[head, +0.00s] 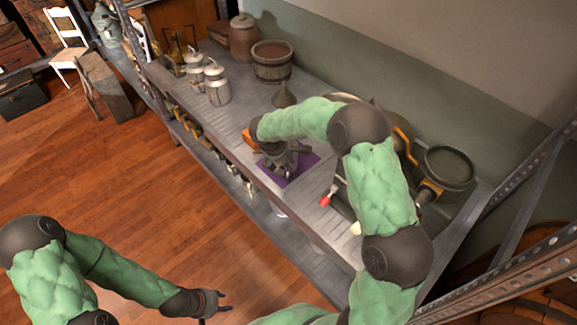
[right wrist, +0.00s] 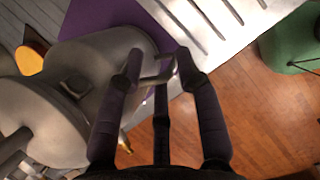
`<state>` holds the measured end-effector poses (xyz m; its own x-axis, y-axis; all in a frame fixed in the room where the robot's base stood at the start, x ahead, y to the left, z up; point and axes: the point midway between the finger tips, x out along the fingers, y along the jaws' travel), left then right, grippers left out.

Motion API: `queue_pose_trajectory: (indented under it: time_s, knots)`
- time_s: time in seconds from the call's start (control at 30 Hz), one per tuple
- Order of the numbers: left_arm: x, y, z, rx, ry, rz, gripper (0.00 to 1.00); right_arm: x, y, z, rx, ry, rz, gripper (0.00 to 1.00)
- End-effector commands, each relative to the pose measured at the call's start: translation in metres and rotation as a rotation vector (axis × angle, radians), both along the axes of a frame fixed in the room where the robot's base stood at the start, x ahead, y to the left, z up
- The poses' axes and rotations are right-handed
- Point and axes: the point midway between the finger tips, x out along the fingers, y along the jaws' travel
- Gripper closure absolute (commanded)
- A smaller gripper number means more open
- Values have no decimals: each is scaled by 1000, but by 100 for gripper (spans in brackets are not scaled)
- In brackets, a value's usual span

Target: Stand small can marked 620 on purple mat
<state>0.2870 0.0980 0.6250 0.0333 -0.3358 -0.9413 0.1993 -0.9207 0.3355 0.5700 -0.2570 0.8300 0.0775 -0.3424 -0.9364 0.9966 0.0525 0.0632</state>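The purple mat (head: 302,166) lies near the shelf's front edge. It also shows at the top of the right wrist view (right wrist: 110,14). My right gripper (head: 283,158) is low over the mat. In the right wrist view a grey metal can (right wrist: 112,62) with a loop handle is at my right gripper (right wrist: 160,70). The fingers appear shut around its handle. Part of the can is behind the fingers, and no 620 mark is readable. I cannot tell whether its base touches the mat. My left gripper (head: 216,301) is open and empty over the floor.
Two pale metal cans (head: 216,86) stand farther back on the shelf, beside a wooden bucket (head: 272,62) and a brown crock (head: 243,40). A funnel (head: 284,96) is behind my right wrist. A red-tipped item (head: 328,197) lies right of the mat.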

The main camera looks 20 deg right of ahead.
Motion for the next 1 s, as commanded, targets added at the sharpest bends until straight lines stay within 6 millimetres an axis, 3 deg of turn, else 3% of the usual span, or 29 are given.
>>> queue_pose_trajectory:
  time_s: [0.1,0.4,0.7,0.77,0.87,1.0]
  knots:
    - [0,0,11,0,0,0,60,-1,9,28,1,-5,1,65]
    - [0,0,27,0,0,0,60,-5,28,77,1,-4,1,65]
    - [0,0,31,0,0,0,60,-8,34,94,1,-1,-1,65]
    - [0,0,31,0,0,0,60,-9,35,91,6,1,-4,65]
    - [0,0,31,0,0,0,60,-17,44,68,54,11,-37,65]
    - [0,0,31,0,0,0,60,-53,76,-3,232,39,-200,65]
